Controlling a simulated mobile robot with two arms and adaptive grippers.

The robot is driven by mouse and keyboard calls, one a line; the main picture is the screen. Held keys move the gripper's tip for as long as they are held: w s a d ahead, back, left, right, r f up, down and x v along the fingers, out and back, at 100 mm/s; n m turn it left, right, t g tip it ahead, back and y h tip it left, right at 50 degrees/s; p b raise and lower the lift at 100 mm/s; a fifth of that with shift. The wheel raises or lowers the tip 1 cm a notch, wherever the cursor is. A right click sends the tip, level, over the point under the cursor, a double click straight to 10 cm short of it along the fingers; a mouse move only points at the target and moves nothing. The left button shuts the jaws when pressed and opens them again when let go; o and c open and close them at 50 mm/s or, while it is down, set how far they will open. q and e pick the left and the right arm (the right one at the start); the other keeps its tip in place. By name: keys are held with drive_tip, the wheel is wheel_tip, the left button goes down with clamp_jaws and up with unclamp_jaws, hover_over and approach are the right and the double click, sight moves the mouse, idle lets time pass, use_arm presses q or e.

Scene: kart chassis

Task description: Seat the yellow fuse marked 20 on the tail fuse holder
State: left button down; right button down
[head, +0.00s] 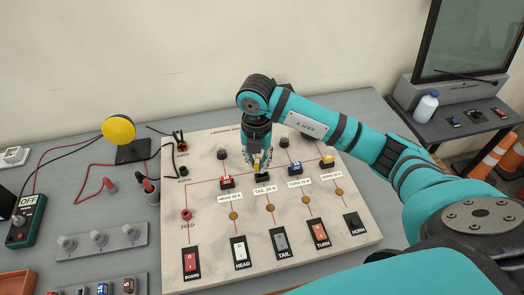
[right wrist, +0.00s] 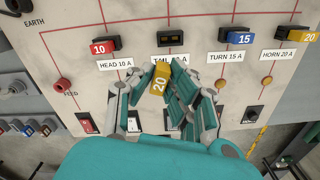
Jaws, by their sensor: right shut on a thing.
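My right gripper (head: 259,160) is shut on a yellow fuse (right wrist: 158,84) marked 20. The fuse is tilted between the fingertips, and a bit of its yellow also shows in the head view (head: 257,164). The black tail fuse holder (right wrist: 172,38) is empty, with its slots showing in the right wrist view. In that view the fuse is apart from the holder and covers part of the TAIL label. In the head view the gripper is above the holder (head: 262,178) and partly hides it. My left gripper is not in view.
Beside the tail holder sit a red 10 fuse (right wrist: 104,47) and a blue 15 fuse (right wrist: 238,38). Another yellow 20 fuse (head: 327,161) sits in the HORN holder. Switches line the board's (head: 355,215) front. A yellow lamp (head: 118,130) and cables are left.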

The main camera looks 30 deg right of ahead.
drive_tip(key=m, duration=0.3)
drive_tip(key=shift+w+d, duration=0.2)
drive_tip(key=m, duration=0.1)
drive_tip(key=m+p, duration=0.1)
drive_tip(key=m, duration=0.3)
drive_tip(key=shift+w+d+f, duration=0.2)
drive_tip(key=shift+w+d, duration=0.1)
drive_tip(key=shift+d, duration=0.1)
drive_tip(key=shift+w+d+f+m+b, duration=0.15)
drive_tip(key=shift+f+m+b, duration=0.25)
drive_tip(key=shift+f+m, duration=0.5)
drive_tip(key=shift+d+f+m+b, duration=0.2)
drive_tip(key=shift+f+m+b, duration=0.2)
drive_tip(key=shift+f+m, duration=0.55)
drive_tip(key=shift+w+d+f+m+b, duration=0.15)
drive_tip(key=shift+f+m+b, duration=0.25)
drive_tip(key=shift+f+m, duration=0.5)
drive_tip(key=shift+r, duration=0.25)
drive_tip(key=shift+f+b, duration=0.55)
drive_tip(key=shift+f, duration=0.45)
drive_tip(key=c, duration=1.3)
unclamp_jaws()
drive_tip(key=shift+o, duration=0.5)
drive_tip(key=shift+r, duration=0.1)
